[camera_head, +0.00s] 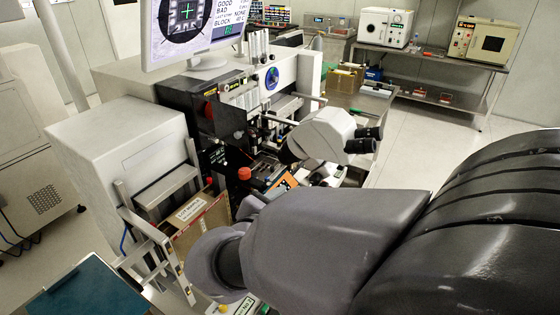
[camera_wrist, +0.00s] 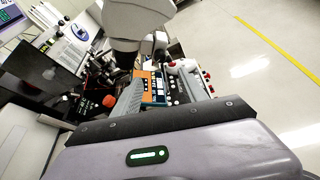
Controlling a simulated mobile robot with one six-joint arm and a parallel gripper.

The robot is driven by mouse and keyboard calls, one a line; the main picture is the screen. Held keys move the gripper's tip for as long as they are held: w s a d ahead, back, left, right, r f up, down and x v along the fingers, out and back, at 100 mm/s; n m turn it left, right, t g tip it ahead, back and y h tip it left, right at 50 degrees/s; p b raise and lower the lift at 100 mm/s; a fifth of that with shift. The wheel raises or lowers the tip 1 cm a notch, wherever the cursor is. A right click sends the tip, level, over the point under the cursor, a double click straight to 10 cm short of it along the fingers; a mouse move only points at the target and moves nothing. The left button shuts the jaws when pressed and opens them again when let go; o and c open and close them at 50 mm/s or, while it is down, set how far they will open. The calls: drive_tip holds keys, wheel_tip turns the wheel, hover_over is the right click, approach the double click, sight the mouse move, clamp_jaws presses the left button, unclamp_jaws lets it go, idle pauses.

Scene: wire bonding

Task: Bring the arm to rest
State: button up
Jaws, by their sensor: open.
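My grey and black arm (camera_head: 330,240) reaches in from the right of the head view. Its end is over the front of the bonding machine, and my gripper is hidden behind it there. In the wrist view, my gripper (camera_wrist: 165,118) shows as a grey housing with a lit green bar and a dark bolted edge along the bottom. Beyond that edge lies the machine's work area, with an orange panel (camera_wrist: 137,92).
The white microscope head (camera_head: 322,135) with dark eyepieces stands close beyond my arm. A monitor (camera_head: 190,28) is above the machine. A red knob (camera_head: 244,173) is near its front. A teal-topped surface (camera_head: 85,290) is at lower left. Open floor (camera_head: 425,120) lies to the right.

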drive_tip(key=shift+v, duration=1)
drive_tip(key=s+d+f+m+g+y+b, duration=0.1)
drive_tip(key=s+d+f+m+g+b, duration=0.2)
drive_tip(key=s+d+m, duration=0.5)
drive_tip(key=s+d+f+m+g+y, duration=0.1)
drive_tip(key=s+d+f+m+g, duration=0.35)
drive_tip(key=m, duration=0.45)
drive_tip(key=s+a+r+m+t+y+b, duration=0.1)
drive_tip(key=s+a+m+y, duration=0.5)
drive_tip(key=m, duration=0.8)
drive_tip(key=shift+a+r+y+b, duration=0.4)
drive_tip(key=shift+a+r+b, duration=0.2)
drive_tip(key=shift+a+r, duration=0.25)
